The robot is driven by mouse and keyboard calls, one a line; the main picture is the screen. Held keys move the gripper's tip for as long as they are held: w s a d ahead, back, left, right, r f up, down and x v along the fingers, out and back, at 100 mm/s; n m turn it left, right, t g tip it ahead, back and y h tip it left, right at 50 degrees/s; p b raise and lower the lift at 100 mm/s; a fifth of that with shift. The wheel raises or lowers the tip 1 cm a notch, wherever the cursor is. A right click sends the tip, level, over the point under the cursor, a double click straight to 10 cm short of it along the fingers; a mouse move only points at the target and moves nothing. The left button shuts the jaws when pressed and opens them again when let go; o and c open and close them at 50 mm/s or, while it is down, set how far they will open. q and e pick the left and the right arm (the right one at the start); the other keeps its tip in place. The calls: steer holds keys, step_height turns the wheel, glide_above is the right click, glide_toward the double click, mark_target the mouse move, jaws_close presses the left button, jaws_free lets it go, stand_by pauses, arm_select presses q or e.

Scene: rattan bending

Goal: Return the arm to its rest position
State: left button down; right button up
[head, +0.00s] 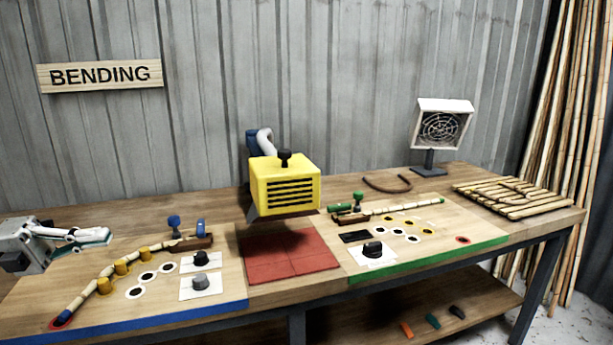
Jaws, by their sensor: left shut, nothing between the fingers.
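My left gripper (97,238) is at the left edge of the head view, above the back left of the workbench (205,327). Its fingers are shut with nothing between them. It is apart from the bent rattan pole (98,281), which curves along the yellow pegs (120,267) on the blue-edged board (150,322) in front of it. My right gripper is not in view.
A yellow heater box (285,184) stands mid-bench behind a red mat (290,265). The green-edged board (440,256) holds another rattan pole (400,209). A fan (442,127) and a slatted rack (512,197) stand at the back right. The space above the bench's front is clear.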

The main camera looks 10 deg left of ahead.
arm_select(q)
steer(key=d+f+n+t+y, duration=0.35)
steer(key=f+n, duration=0.35)
steer(key=f, duration=0.4)
steer(key=w+d+f+n+t+y, duration=0.1)
steer(key=d+f+n+t+y, duration=0.25)
steer(key=f+n, duration=0.45)
steer(key=d+f+n+t+y, duration=0.3)
steer(key=d+f+n+t, duration=0.15)
steer(key=f, duration=0.85)
steer(key=s+d+f+n+g+y, duration=0.5)
steer(key=s+d+f+n, duration=0.5)
steer(key=s+d+f, duration=0.4)
step_height(320, 180, down, 4)
steer(key=d+g, duration=0.2)
steer(key=d, duration=0.1)
steer(key=shift+s, duration=0.4)
